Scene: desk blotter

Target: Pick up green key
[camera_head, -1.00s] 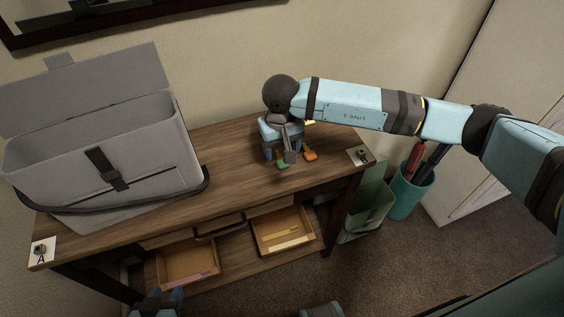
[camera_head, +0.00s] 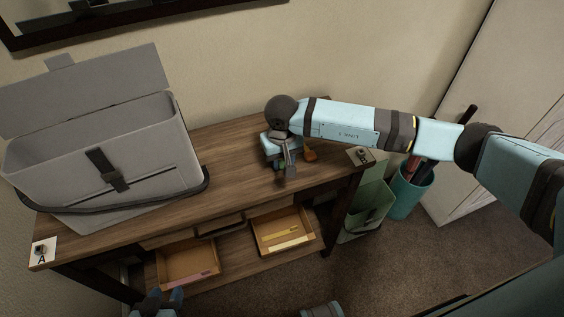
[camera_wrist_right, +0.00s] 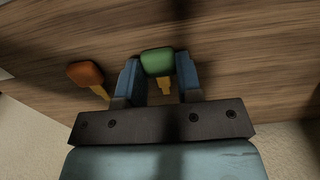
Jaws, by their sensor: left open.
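The green key (camera_wrist_right: 158,62) has a rounded green head and a yellow shaft, and it lies over the wood of the desk. My right gripper (camera_wrist_right: 158,68) has one blue finger on each side of its head. The gaps are very narrow, and I cannot tell whether the fingers touch it. In the head view the right gripper (camera_head: 281,166) is low over the desk's right part, and the key is mostly hidden there. My left gripper (camera_head: 161,297) is open and empty at the bottom edge, in front of the desk.
An orange key (camera_wrist_right: 85,74) lies just left of the right gripper in the wrist view. A grey open bag (camera_head: 60,150) fills the desk's left side. Open drawers (camera_head: 188,266) stick out below. A teal bin (camera_head: 409,197) stands right. The desk's middle is clear.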

